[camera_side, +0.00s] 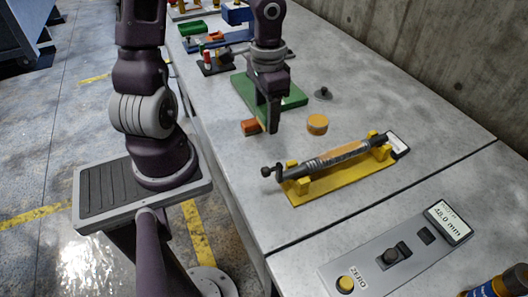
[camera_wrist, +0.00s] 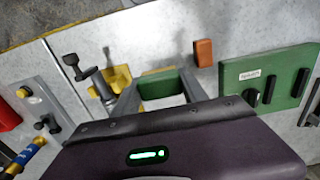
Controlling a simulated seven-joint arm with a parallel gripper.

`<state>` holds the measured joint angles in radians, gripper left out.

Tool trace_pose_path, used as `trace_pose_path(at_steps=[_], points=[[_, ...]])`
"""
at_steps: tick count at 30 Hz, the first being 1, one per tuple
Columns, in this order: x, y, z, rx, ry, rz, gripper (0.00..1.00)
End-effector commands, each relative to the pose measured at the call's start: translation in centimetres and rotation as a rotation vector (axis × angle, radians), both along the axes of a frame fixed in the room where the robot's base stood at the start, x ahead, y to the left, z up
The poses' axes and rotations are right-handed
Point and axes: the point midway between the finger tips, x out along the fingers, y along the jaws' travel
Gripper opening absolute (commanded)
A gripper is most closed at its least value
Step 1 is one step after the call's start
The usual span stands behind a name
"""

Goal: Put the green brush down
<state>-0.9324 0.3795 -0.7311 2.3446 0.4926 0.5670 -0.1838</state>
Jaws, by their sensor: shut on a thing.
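The green brush shows in the wrist view as a green block (camera_wrist: 160,88) between my two grey fingers. My gripper (camera_wrist: 160,92) is shut on it. In the side view my gripper (camera_side: 272,128) points down over the table, between the orange-red block and the yellow disc. The brush is not clearly visible there, hidden by the fingers or lost against the green plate. I cannot tell whether the brush touches the table.
An orange-red block (camera_side: 251,127) lies close left of my gripper, a yellow disc (camera_side: 317,124) to its right. Behind is a green plate (camera_side: 294,99). A yellow stand (camera_side: 340,184) with a roller and a grey ZERO panel (camera_side: 375,270) lie nearer. Bare table lies between them.

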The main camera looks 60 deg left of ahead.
Motion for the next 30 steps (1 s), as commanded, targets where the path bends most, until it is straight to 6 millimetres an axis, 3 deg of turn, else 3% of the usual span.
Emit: trace_pose_path(at_steps=[3,9,17,30], points=[[-0.6,0.5,-0.8,-0.007,-0.005,0.003,0.00],[-0.8,0.4,-5.3,-0.010,-0.002,-0.002,0.00],[-0.7,0.5,-9.8,-0.007,-0.004,0.000,0.00],[-0.7,0.6,-10.8,-0.007,-0.006,0.005,0.00]])
